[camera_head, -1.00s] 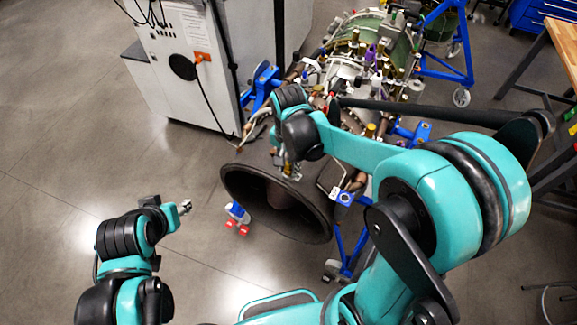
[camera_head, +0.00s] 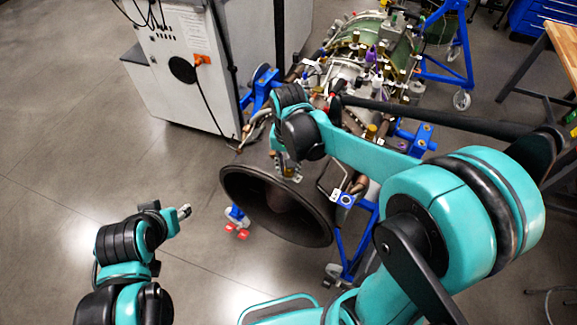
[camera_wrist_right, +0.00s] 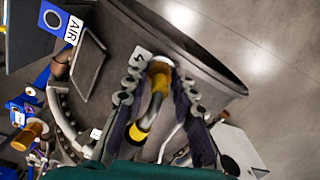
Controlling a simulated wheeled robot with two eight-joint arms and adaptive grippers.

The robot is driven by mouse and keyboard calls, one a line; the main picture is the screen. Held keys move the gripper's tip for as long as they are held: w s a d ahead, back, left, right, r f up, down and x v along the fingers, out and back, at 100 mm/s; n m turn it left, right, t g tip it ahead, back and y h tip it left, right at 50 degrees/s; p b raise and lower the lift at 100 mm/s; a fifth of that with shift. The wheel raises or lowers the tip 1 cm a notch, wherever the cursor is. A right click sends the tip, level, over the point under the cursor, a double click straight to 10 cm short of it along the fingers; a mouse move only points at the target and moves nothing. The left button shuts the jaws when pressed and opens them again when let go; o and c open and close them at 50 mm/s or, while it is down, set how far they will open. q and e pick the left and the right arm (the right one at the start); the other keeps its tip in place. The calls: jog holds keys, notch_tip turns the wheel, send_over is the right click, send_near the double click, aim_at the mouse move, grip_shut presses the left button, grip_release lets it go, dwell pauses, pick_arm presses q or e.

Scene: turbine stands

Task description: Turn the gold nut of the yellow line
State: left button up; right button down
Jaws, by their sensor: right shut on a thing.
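The yellow line shows in the right wrist view as a dark pipe with yellow bands (camera_wrist_right: 138,131), in front of the engine's dark exhaust cone (camera_head: 250,190). The gold nut (camera_wrist_right: 160,66) is at its upper end, between the fingers of my right gripper (camera_wrist_right: 160,78). My right gripper is shut on it, with a finger on each side. In the head view, my right gripper (camera_head: 288,170) is at the cone's upper rim and the nut is too small to make out. My left gripper (camera_head: 184,211) is over the floor at left, away from the engine; its opening is unclear.
The turbine engine (camera_head: 365,70) lies on a blue stand (camera_head: 358,240). A grey cabinet (camera_head: 190,70) with a cable stands behind at left. In the right wrist view, a blue AIR tag (camera_wrist_right: 58,20) is at upper left. The floor at left is clear.

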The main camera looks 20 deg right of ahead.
jog(key=c, duration=1.2)
grip_release()
jog(key=shift+r, duration=0.1)
notch_tip(320, 180, up, 12)
jog(key=shift+f, duration=0.1)
jog(key=shift+c, duration=0.5)
